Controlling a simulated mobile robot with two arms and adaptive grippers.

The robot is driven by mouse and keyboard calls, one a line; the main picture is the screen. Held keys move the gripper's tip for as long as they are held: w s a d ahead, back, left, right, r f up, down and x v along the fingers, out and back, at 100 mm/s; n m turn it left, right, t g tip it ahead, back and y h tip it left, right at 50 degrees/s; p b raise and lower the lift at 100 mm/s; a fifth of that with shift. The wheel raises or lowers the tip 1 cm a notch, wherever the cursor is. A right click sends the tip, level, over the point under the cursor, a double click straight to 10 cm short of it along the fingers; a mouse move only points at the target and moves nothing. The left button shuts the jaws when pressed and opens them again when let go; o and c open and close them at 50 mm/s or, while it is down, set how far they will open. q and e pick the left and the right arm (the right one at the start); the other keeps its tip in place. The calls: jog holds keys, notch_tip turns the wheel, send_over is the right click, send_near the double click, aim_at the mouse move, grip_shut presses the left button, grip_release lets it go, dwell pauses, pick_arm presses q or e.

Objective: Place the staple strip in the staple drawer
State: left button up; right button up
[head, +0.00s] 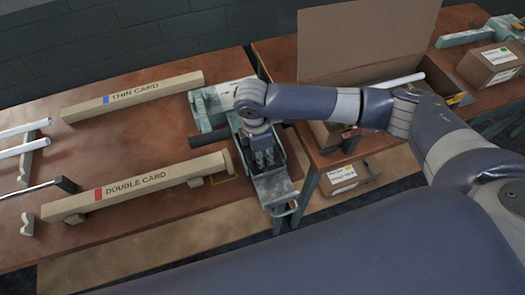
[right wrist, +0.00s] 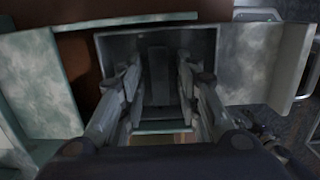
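A pale green stapling machine (head: 212,105) stands at the right end of the left table. Its grey metal staple drawer (head: 274,188) sticks out toward me past the table edge. My right gripper (head: 264,160) points down into the drawer's open top. In the right wrist view its two fingers (right wrist: 158,78) are spread apart inside the drawer walls (right wrist: 240,60). A dark grey upright shape (right wrist: 158,66) shows between the fingers without clear contact; I cannot tell whether it is the staple strip or part of the drawer. My left gripper is not in view.
Beams marked THIN CARD (head: 135,96) and DOUBLE CARD (head: 140,186) lie on the left table, with white tubes (head: 22,146) at the far left. A large open cardboard box (head: 362,42) stands on the right table. A smaller box (head: 345,176) sits below near the gap.

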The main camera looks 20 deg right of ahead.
notch_tip(320, 180, up, 12)
jog(key=a+b, duration=0.1)
jog(key=b, duration=0.1)
jog(key=shift+r, duration=0.15)
dwell(0.4)
